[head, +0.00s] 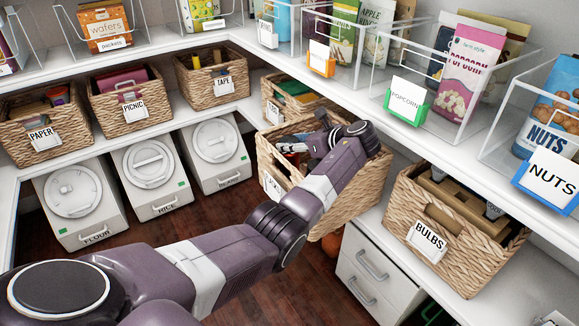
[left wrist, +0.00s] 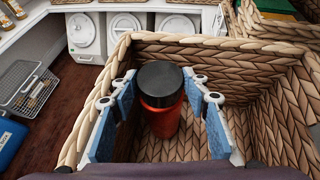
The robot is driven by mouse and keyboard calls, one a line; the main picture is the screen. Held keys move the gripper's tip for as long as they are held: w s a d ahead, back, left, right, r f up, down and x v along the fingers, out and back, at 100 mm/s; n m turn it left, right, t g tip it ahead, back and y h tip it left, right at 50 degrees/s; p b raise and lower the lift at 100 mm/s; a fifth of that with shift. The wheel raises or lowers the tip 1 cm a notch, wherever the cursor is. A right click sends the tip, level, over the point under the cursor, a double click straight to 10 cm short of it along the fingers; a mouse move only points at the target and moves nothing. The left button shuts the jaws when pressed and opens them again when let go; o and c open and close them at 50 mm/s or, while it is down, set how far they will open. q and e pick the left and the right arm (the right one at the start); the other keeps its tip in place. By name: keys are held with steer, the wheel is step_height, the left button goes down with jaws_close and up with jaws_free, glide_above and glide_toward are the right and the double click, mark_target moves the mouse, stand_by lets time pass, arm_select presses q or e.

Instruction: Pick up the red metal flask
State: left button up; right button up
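The red metal flask (left wrist: 164,121) stands upright in a woven basket (left wrist: 285,115), its black lid (left wrist: 160,82) facing the left wrist camera. My left gripper (left wrist: 159,76) reaches into the basket. Its two blue-padded fingers are apart, one on each side of the flask. A gap shows on the left; contact on the right cannot be told. In the head view my left gripper (head: 303,150) is at the basket (head: 335,212), mostly hidden by my arm, and I cannot make out the flask there. My right gripper is not in view.
A BULBS basket (head: 455,225) stands to the right on the same shelf. Clear bins, including POPCORN (head: 407,98) and NUTS (head: 549,177), line the shelf above. PAPER (head: 44,137), PICNIC and TAPE baskets stand left, over white lidded containers (head: 150,172).

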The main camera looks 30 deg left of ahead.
arm_select(q)
jaws_close()
steer(key=shift+r, duration=0.1)
